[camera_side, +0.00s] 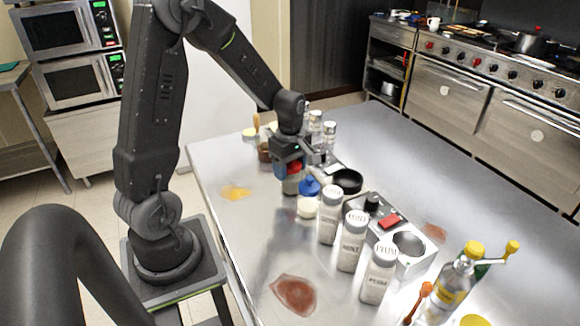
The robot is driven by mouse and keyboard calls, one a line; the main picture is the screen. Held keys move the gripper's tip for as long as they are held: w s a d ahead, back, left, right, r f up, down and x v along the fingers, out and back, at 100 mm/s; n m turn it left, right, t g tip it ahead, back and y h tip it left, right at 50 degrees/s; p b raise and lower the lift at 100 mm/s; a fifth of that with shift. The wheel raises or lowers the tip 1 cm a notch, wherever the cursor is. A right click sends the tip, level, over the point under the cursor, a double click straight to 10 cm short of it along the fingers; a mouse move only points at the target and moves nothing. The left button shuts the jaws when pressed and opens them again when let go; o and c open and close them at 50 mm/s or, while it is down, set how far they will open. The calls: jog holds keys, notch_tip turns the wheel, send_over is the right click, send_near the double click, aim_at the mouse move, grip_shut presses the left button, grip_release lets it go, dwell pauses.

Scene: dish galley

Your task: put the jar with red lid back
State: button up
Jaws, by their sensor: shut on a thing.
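The jar with the red lid (291,186) is at the middle of the steel table, directly below my gripper (293,169). My gripper points down and is shut on this jar at its red lid. The gripper hides part of the lid and the jar's upper part. I cannot tell whether the jar's base touches the table. A jar with a blue lid (309,187) is close by at the front right of the held jar.
White labelled shakers (351,241) stand in a row to the front right. Behind them is a metal holder (414,260) with a red part. Several bottles (329,130) stand behind my gripper. A reddish spill (294,295) and a yellow spill (235,192) mark the table (250,240).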

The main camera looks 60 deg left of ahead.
jog(key=shift+f, duration=0.1)
jog(key=o, duration=1.2)
notch_tip(320, 180, up, 12)
jog(key=shift+f, duration=0.1)
jog(key=s+d+r+m+t, duration=0.2)
jog(key=s+d+m, duration=0.2)
jog(key=m, duration=0.3)
jog(key=s+d+r+m+t, duration=0.1)
jog(key=s+d+r+m, duration=0.1)
jog(key=s+d+m, duration=0.2)
jog(key=s+d+r+m+t, duration=0.2)
jog(key=s+d+m, duration=0.2)
jog(key=d+m, duration=0.4)
jog(key=shift+s+d+m+t, duration=0.2)
jog(key=shift+s+m+t, duration=0.1)
jog(key=shift+m, duration=0.7)
